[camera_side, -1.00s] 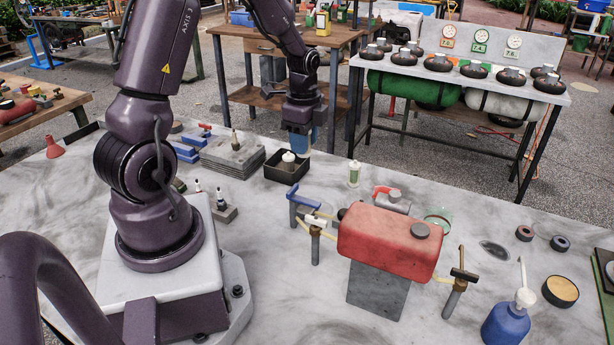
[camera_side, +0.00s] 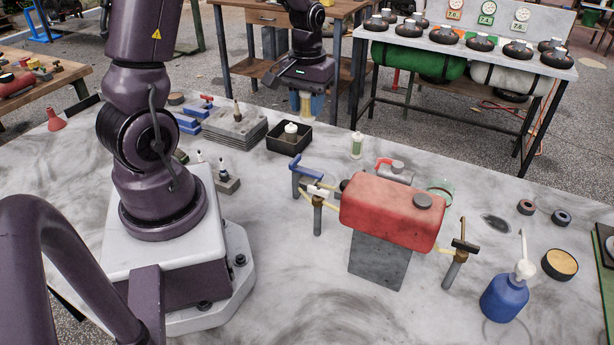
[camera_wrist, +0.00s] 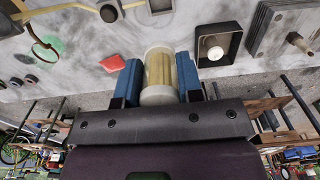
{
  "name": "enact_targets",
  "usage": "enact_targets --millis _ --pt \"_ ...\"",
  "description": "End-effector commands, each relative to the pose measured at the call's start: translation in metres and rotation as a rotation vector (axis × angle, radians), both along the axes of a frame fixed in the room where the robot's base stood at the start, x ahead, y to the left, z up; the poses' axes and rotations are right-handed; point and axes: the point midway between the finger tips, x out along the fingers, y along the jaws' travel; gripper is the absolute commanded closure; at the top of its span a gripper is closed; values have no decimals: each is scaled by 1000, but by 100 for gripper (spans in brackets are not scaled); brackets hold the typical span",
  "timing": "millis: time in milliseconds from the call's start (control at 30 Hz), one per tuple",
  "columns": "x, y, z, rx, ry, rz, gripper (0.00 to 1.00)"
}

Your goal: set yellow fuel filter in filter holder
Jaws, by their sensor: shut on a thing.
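My gripper (camera_side: 306,108) is shut on the yellow fuel filter (camera_side: 306,100), holding it in the air behind the black tray. In the wrist view the filter (camera_wrist: 158,72) is a pale yellow cylinder with whitish ends, between the two blue fingers of my gripper (camera_wrist: 158,85). I cannot tell for sure which fixture is the filter holder. A blue bracket (camera_side: 300,178) stands left of the red tank (camera_side: 393,212), beside a post with a white clip and pale yellow tubing.
The black tray (camera_side: 274,143) holds a white-topped item. A green-and-white cylinder (camera_side: 357,146) stands upright right of it. Stacked grey plates (camera_side: 235,132) are left of the tray. A blue bottle (camera_side: 505,300) stands at front right. The front middle of the table is clear.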

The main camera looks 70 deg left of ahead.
Motion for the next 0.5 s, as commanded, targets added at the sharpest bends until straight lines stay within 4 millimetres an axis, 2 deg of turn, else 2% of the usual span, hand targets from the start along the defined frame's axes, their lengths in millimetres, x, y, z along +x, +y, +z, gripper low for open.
enact_targets --millis 300,500 --pt "-2 -1 -84 -6 8 0 94" --pt "-1 -1 -121 -3 3 0 94"
